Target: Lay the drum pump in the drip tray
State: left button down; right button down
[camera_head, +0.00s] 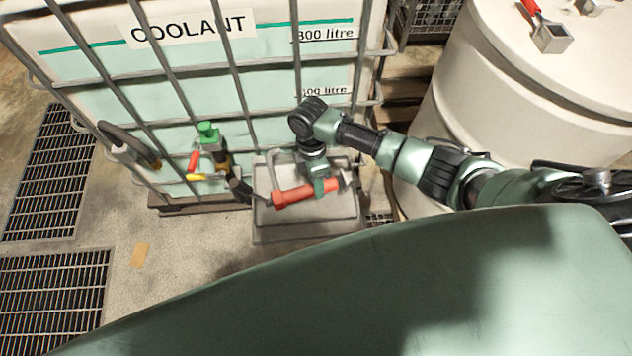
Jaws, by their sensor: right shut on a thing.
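The drum pump (293,196) is a red-orange cylinder, lying roughly level, with what looks like a thin grey bent pipe rising at its left end. My right gripper (326,186) comes down from above and is shut on the pump near its right end. The drip tray (305,232) is a grey box on the floor at the front of the coolant tank. The pump is over the tray's opening in the picture. I cannot tell whether it touches the tray. The gripper and pump hide part of the tray's inside. My left gripper is not in view.
The caged coolant tank (255,75) stands behind the tray. Its green-capped valve (209,135) with red and yellow handles juts out left of the tray. A large pale drum (470,100) stands right. Floor grates (50,175) lie left; the floor between is mostly clear.

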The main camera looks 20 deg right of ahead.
jog(key=shift+r, duration=0.15)
jog(key=shift+r+p, duration=0.1)
jog(key=shift+p, duration=0.2)
jog(key=shift+a+f+b, duration=0.1)
jog(key=shift+f+b, duration=3.35)
jog(key=shift+f, duration=1.6)
jog(key=c, duration=0.9)
grip_release()
jog(key=shift+s+f, duration=0.1)
jog(key=r, duration=0.2)
jog(key=w+r, duration=0.1)
jog(key=r, duration=0.4)
jog(key=shift+w+r+p, duration=0.3)
jog(key=shift+w+r, duration=0.1)
